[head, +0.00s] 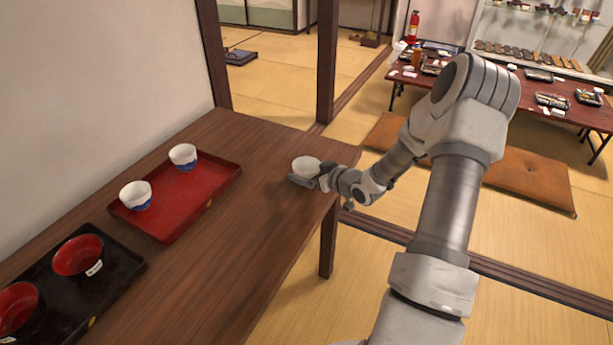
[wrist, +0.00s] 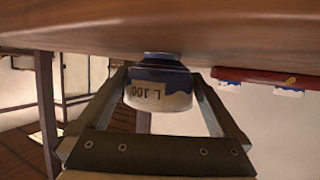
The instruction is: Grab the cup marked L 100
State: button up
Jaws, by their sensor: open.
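The cup marked L 100 (head: 306,166) is white and stands on the wooden table near its far right end. In the wrist view, which is upside down, the cup (wrist: 160,90) shows its L 100 label and a blue band near its base. My gripper (head: 304,181) is at the cup, low over the table. In the wrist view its fingers (wrist: 158,76) are apart, one on each side of the cup. I cannot tell whether either finger touches it.
A red tray (head: 205,205) to the left holds two white-and-blue cups (head: 183,156) (head: 136,194). A black tray (head: 120,262) with red bowls (head: 78,255) is nearer. The table (head: 250,225) between the red tray and my gripper is clear. A wooden post (head: 326,60) stands behind.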

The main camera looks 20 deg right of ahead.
jog(key=shift+w+a+f, duration=0.1)
jog(key=shift+w, duration=0.2)
jog(key=c, duration=1.1)
jog(key=shift+o, duration=0.2)
